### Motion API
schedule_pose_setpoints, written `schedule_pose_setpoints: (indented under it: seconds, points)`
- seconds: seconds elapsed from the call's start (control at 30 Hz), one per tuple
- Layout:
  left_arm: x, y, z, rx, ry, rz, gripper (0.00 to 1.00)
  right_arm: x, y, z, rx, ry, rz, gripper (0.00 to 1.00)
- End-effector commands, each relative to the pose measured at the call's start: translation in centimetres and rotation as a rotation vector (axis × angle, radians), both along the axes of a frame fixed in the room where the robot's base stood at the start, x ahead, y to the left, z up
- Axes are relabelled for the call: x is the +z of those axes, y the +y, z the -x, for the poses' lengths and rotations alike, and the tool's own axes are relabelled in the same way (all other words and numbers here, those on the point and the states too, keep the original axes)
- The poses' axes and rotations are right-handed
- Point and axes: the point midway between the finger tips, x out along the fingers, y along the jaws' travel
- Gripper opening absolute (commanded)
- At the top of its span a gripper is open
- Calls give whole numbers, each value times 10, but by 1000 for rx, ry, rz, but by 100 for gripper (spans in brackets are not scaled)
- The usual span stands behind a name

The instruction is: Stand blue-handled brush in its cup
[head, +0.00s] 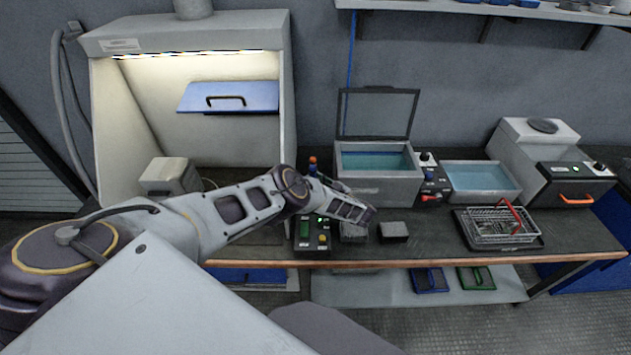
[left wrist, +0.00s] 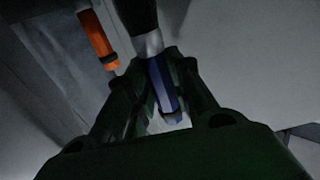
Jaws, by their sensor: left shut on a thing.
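The blue-handled brush (left wrist: 163,84) shows in the left wrist view, with a blue faceted handle, a silver collar and a dark part above it. My left gripper (left wrist: 157,68) is shut on it, one dark finger on each side of the handle. In the head view my left arm reaches over the bench, and the fingers and brush are not clear behind its links. I cannot make out a cup for certain. My right gripper is not in view.
An orange-handled thing (left wrist: 97,36) is beside the brush in the left wrist view. A lit fume hood (head: 190,50) stands left, with an open-lidded bath (head: 375,190), a blue-water tray (head: 480,178) and a wire basket (head: 500,228) rightwards. Bare bench front (head: 430,247) is free.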

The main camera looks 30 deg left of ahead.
Motion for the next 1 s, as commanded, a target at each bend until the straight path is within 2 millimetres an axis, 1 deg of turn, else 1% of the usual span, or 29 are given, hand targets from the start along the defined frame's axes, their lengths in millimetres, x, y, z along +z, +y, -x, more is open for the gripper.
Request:
schedule_pose_setpoints:
  seconds: [0.03,0.6,0.8,1.0]
  points:
    - [-5,0,0,0,-1,0,0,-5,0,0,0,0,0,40]
    - [-32,0,0,0,0,0,0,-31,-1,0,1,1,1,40]
    - [-37,0,0,0,0,0,0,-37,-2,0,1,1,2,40]
    - [-38,0,0,0,0,0,0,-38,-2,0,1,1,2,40]
